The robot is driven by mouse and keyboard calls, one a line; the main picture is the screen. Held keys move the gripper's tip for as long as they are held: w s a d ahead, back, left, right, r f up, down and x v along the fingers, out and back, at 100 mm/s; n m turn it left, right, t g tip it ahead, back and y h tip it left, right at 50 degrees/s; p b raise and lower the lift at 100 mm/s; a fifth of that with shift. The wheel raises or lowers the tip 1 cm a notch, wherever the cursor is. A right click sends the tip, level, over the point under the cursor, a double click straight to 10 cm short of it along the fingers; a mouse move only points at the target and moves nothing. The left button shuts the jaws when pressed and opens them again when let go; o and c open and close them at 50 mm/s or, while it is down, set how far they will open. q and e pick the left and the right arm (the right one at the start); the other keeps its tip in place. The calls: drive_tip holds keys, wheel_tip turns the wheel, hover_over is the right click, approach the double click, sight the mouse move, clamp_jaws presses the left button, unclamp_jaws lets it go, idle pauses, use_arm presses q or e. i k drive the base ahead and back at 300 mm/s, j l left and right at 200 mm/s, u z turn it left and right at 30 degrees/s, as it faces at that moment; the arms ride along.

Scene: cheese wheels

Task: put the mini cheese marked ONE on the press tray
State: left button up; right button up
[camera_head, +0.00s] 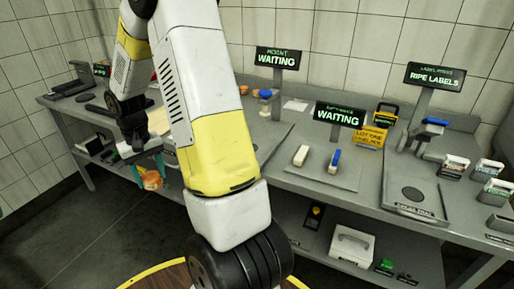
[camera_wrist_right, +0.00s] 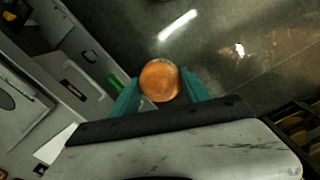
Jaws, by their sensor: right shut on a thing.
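My right gripper (camera_head: 150,172) hangs low at the left of the head view, in front of the bench's front edge. Its teal fingers are shut on a small round orange cheese (camera_head: 152,181). In the right wrist view the cheese (camera_wrist_right: 160,80) sits between the teal fingertips (camera_wrist_right: 158,88), above the dark floor. No mark on the cheese can be read. A grey tray (camera_head: 397,207) with a dark round disc lies on the bench at the right, below the RIPE LABELS sign; its front label is too small to read. My left gripper is not in view.
The long grey bench (camera_head: 275,150) carries two WAITING signs, a mat (camera_head: 318,178) with a white and a blue block, and a yellow lot sign (camera_head: 371,136). Label holders (camera_head: 497,191) stand at the far right. A white box (camera_head: 352,245) sits on the lower shelf.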

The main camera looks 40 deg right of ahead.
sight(413, 194)
drive_tip(key=k+z, duration=0.15)
drive_tip(key=z, duration=0.35)
drive_tip(key=k+l+z, duration=0.1)
drive_tip(key=z, duration=0.4)
drive_tip(key=k+l+z, duration=0.1)
drive_tip(key=z, duration=0.4)
drive_tip(key=l+z, duration=0.1)
drive_tip(key=z, duration=0.7)
drive_tip(key=i, duration=0.45)
